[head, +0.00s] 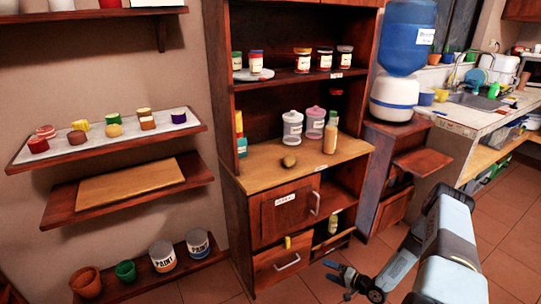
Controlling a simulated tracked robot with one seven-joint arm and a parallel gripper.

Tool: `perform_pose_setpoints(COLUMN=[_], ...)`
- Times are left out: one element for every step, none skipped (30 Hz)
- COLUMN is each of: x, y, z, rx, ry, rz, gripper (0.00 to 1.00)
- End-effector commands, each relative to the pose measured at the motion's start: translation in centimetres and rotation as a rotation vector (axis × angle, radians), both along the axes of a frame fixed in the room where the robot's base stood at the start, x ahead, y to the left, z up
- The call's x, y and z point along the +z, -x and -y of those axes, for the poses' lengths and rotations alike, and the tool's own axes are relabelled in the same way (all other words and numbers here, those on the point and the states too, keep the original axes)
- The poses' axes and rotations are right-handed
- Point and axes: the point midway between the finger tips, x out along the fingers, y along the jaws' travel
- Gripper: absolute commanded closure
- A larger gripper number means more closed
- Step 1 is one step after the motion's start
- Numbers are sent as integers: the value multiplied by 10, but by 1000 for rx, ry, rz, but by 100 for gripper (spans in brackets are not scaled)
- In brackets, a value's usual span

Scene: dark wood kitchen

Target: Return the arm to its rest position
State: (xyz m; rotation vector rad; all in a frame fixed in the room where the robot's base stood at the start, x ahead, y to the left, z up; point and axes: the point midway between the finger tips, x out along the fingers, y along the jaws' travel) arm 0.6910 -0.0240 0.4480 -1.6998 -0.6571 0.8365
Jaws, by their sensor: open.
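My arm (448,250) reaches in from the lower right of the head view, over the tiled floor. My gripper (340,276) is at its far left end, small and dark, in front of the wooden cabinet (262,172). Its fingers are apart and I see nothing between them. It looks clear of the cabinet, though the exact gap is hard to judge.
A brown lump (289,162), jars and a bottle (330,138) stand on the cabinet's counter. A lower drawer (330,240) looks open near my gripper. A water dispenser (393,98) stands right of the cabinet. Paint cans (162,256) sit on a low shelf. Floor (505,245) is free at right.

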Motion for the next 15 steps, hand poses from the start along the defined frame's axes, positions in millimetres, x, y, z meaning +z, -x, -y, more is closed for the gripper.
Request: perform_pose_setpoints(x=[10,15,23,29,35,43,50,57,66,73,80,90,97,105,115], y=[-11,-17,-26,-32,-39,-46,-52,-58,-66,-71,-76,-83,-88,-93,-99], z=[7,11,16,20,23,28,32,36,40,44,47,52,55,58,62], rx=[3,4,5,7,8,10,9,10,10,11,12,11,11,11,11], ry=[43,71,111,140,171,210,239,269,308,335,364,402,430,457,494], rz=[9,12,15,19,22,25,28,30,34,37,39,41,45,46,48], gripper=[0,0,0,0,0,0,0,0,0,0,0,0,0,0,0])
